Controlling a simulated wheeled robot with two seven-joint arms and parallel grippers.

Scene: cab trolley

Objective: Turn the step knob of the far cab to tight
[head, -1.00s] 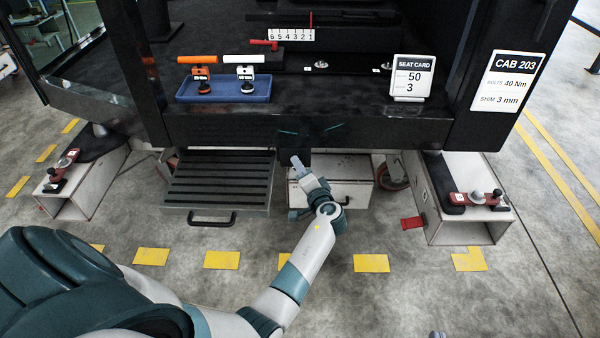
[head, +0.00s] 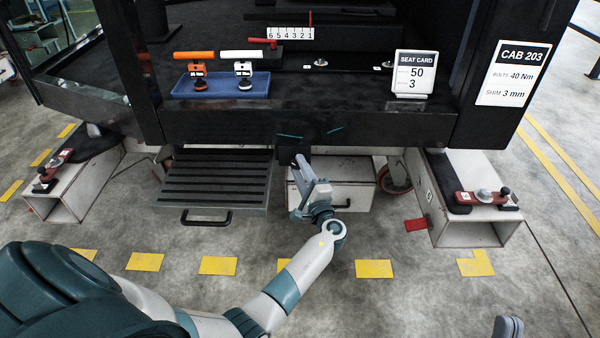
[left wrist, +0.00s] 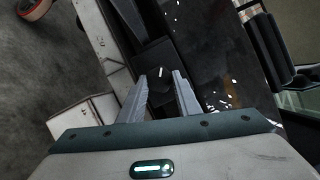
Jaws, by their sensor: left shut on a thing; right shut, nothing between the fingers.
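The cab (head: 300,120) has a black ribbed step (head: 215,180) below its sill. The dark step knob with a white mark (left wrist: 160,70) is between the fingers in the left wrist view. My left gripper (head: 298,160) is at the sill's underside, right of the step, shut on the knob; its fingers also show in the left wrist view (left wrist: 161,84). In the head view the gripper and shadow mostly hide the knob, and its setting cannot be read. Two thin teal marks (head: 335,129) are on the sill above. My right gripper (head: 508,327) shows partly at the bottom right, shut and empty.
A blue tray (head: 180,95) with two tools and a seat card (head: 414,74) stand on the cab floor. Pale box supports (head: 470,235) with red clamps flank the step. A pale box (head: 355,196) is behind my left gripper. Floor in front is open.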

